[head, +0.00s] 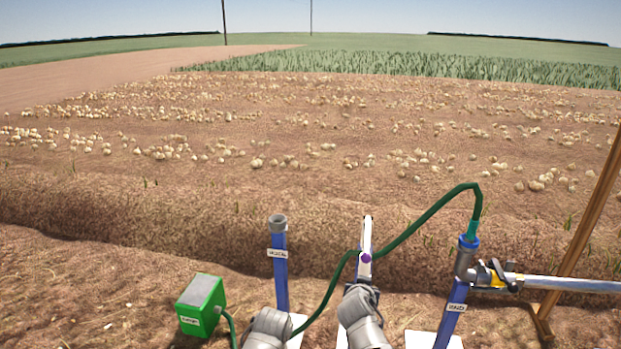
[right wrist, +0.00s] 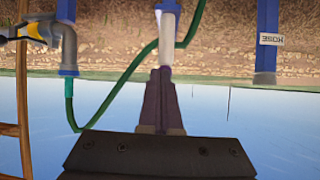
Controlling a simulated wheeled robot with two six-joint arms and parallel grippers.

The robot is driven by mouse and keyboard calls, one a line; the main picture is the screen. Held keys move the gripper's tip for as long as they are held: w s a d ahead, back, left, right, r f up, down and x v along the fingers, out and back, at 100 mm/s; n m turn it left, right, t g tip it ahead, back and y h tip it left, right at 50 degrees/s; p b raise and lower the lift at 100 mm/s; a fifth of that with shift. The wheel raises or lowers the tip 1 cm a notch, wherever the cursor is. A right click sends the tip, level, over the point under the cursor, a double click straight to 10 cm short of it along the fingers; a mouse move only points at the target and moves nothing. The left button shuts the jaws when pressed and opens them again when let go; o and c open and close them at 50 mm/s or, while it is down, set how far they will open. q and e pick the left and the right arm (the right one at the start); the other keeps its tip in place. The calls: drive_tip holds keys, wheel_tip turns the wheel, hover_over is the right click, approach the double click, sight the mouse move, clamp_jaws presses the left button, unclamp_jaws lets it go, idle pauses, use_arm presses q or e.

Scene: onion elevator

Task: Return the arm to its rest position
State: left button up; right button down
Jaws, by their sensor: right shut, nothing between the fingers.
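My right gripper (right wrist: 160,72) shows in the right wrist view with its two dark fingers together and nothing between them. Its tips overlap the lower end of a pale upright bar (right wrist: 168,35) in that view; I cannot tell whether they touch. In the head view my right arm comes up at the bottom middle, below the pale bar (head: 366,232), which has a purple spot. My left arm shows only as a grey link at the bottom, left of the right arm. The left gripper is not seen.
A green hose (head: 418,222) runs from near a green box (head: 201,304) to the right-hand post's fitting (head: 468,242). A blue post labelled HOSE (head: 280,270) stands left. A metal pipe (head: 565,284) and wooden pole (head: 592,215) are right. Onions lie across the field beyond.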

drive_tip(key=s+a+f+n+g+y, duration=0.1)
drive_tip(key=s+a+f+n+g, duration=0.3)
drive_tip(key=s+a+f+g, duration=0.45)
drive_tip(key=s+a+f+n+g+y, duration=0.25)
drive_tip(key=s+a+n, duration=0.2)
drive_tip(key=s, duration=0.75)
use_arm(q)
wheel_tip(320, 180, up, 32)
drive_tip(key=p, duration=3.2)
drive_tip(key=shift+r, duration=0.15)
use_arm(e)
wheel_tip(320, 180, up, 32)
drive_tip(key=shift+a+g, duration=0.15)
drive_tip(key=shift+g, duration=0.15)
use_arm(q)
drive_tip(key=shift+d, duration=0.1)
use_arm(e)
drive_tip(key=shift+h, duration=0.25)
